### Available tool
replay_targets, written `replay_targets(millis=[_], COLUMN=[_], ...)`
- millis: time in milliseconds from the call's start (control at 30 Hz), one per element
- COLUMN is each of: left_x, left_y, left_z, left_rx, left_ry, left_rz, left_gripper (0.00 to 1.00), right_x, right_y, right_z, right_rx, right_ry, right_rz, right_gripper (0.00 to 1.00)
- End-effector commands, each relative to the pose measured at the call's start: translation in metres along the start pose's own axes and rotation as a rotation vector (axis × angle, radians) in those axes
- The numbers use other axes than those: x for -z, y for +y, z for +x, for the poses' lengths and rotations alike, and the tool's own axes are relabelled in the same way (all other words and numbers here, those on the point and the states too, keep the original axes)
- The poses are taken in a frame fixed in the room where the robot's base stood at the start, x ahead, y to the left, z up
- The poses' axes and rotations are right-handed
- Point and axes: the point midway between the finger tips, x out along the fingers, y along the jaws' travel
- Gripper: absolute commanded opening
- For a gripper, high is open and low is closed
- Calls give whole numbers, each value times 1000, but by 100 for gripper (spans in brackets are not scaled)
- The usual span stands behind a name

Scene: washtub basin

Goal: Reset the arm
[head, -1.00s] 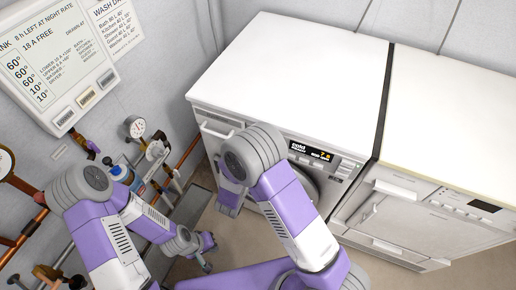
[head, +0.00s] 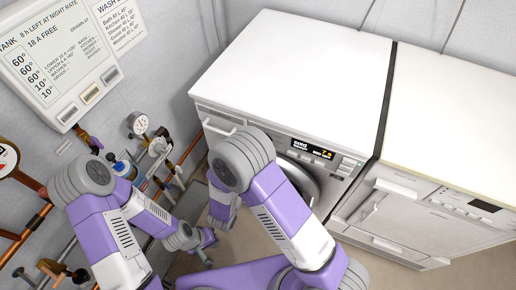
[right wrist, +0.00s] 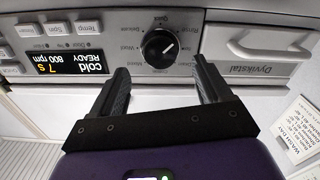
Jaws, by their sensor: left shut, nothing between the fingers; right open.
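My left arm comes in from the left. Its gripper (head: 206,247) is low in front of the pipework, shut and empty. My right arm rises from the bottom middle, and its bent joint covers part of the washing machine's (head: 290,75) front. My right gripper is hidden behind that arm in the head view. In the right wrist view the right gripper (right wrist: 161,72) is open and empty. Its fingers point at the control panel, on either side of the round dial (right wrist: 159,47). I cannot tell whether they touch the panel. The picture there is upside down.
A second white appliance (head: 455,120) stands to the right. The lit display (right wrist: 77,62) and buttons sit beside the dial. Both appliance tops are clear.

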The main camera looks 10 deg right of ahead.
Motion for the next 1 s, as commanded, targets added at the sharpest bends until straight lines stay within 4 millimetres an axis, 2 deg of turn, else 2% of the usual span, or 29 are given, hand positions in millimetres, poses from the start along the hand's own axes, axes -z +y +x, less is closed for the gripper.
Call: replay_targets(millis=[100,200,767,867,1000], left_x=[0,0,0,0,0], left_y=[1,1,1,2,4], left_z=[-2,-2,-2,-4,-11], left_rx=[0,0,0,0,0], left_ry=[0,0,0,0,0], left_rz=[0,0,0,0,0], left_gripper=[0,0,0,0,0], right_x=[0,0,0,-7,-34], right_y=[0,0,1,8,37], right_z=[-14,-20,-20,-17,-11], right_rx=[1,1,-3,-28,-117], right_ry=[0,1,-2,-42,-221], right_rz=[0,0,-2,-46,-229], right_gripper=[78,78,78,78,78])
